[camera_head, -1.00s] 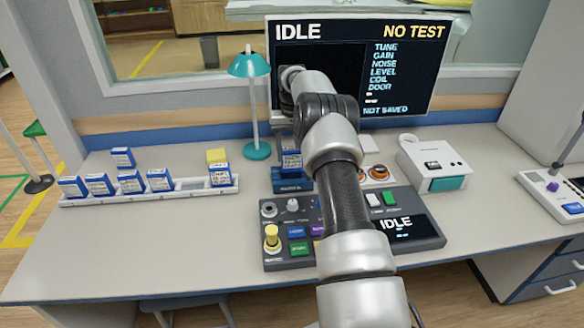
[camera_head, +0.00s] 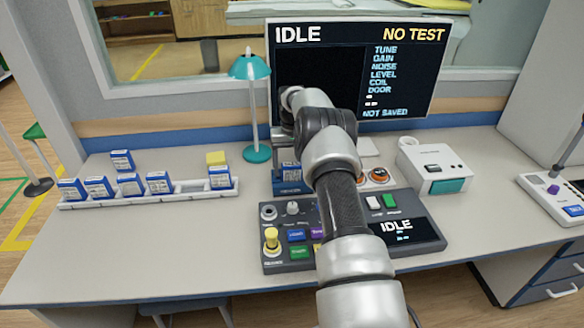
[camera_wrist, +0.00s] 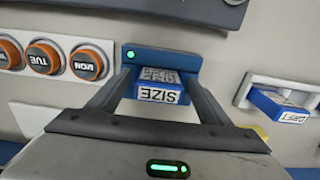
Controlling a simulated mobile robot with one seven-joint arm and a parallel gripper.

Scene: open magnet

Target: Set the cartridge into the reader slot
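A blue cartridge labelled SIZE (camera_wrist: 158,92) sits in the blue reader (camera_wrist: 150,58), which has a lit green light in the wrist view. In the head view the cartridge (camera_head: 290,170) shows partly in the reader (camera_head: 292,188), beside my arm. My gripper (camera_wrist: 158,78) has one finger on each side of the cartridge, with a narrow gap seeming to show at both sides. Its fingers look open. How deep the cartridge sits is hard to tell.
A white rack (camera_head: 190,186) with several blue cartridges stands at the left; a yellow block (camera_head: 216,158) is at its right end. A teal lamp (camera_head: 257,152) stands behind. A control panel (camera_head: 290,266) lies in front, and a white box (camera_head: 433,165) stands right.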

